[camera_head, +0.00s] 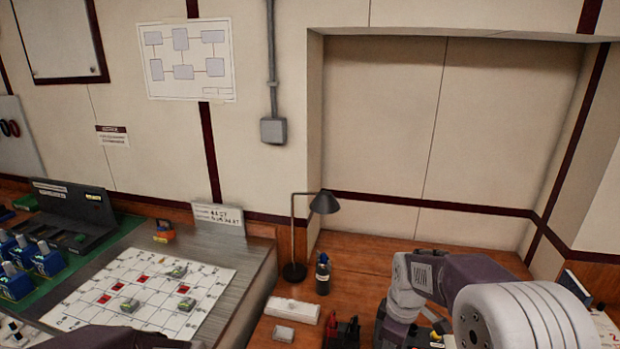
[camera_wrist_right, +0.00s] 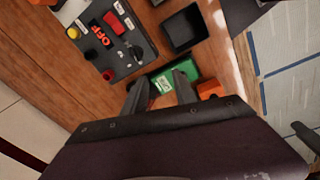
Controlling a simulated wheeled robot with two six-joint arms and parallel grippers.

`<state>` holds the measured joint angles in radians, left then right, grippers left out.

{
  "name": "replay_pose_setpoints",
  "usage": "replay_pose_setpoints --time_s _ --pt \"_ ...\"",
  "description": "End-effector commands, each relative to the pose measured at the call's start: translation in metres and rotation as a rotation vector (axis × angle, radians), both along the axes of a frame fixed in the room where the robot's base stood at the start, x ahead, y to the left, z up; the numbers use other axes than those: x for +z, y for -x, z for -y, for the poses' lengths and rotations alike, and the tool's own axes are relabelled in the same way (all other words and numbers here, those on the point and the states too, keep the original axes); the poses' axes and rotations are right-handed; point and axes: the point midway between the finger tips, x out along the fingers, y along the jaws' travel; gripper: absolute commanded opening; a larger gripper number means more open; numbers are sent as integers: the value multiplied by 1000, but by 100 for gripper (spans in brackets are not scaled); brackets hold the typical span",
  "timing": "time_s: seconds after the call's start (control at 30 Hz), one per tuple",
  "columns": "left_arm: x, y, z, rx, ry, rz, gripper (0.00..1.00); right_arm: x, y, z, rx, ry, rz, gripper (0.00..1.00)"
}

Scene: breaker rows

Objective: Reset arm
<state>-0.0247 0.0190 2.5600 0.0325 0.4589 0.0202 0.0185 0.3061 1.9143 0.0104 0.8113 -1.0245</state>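My right arm (camera_head: 480,290) reaches in from the right in the head view, with its gripper out of sight there. In the right wrist view my right gripper (camera_wrist_right: 162,88) has its two fingers apart. A green labelled block (camera_wrist_right: 160,82) shows between and behind the fingertips; I see no grip on it. Only a dark part of my left arm (camera_head: 130,338) shows at the bottom of the head view; its gripper is not visible. Several blue breaker blocks (camera_head: 47,262) stand at the far left. A white grid board (camera_head: 150,290) carries small grey-green blocks and red squares.
A black desk lamp (camera_head: 293,270), a dark bottle (camera_head: 322,275) and a white strip (camera_head: 292,310) stand on the wooden bench. The wrist view shows a switch box marked OFF (camera_wrist_right: 112,35), a black tray (camera_wrist_right: 184,28) and an orange block (camera_wrist_right: 209,90).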

Motion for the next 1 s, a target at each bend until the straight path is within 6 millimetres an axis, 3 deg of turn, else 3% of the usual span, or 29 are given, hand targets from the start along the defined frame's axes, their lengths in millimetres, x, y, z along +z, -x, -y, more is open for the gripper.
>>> replay_pose_setpoints --time_s 0.07,0.2,0.3,0.5,1.0 --pt "0 0 0 0 0 0 37 -2 42 -9 -141 -22 1 34" --pt "0 0 0 0 0 0 37 -26 118 -15 -532 -66 -21 34" --pt "0 0 0 0 0 0 37 -46 147 -14 -795 -81 -48 34" --pt "0 0 0 0 0 0 37 -47 139 -14 -1014 -120 -14 34" --pt "0 0 0 0 0 0 37 -47 139 -14 -1020 -120 -15 34"
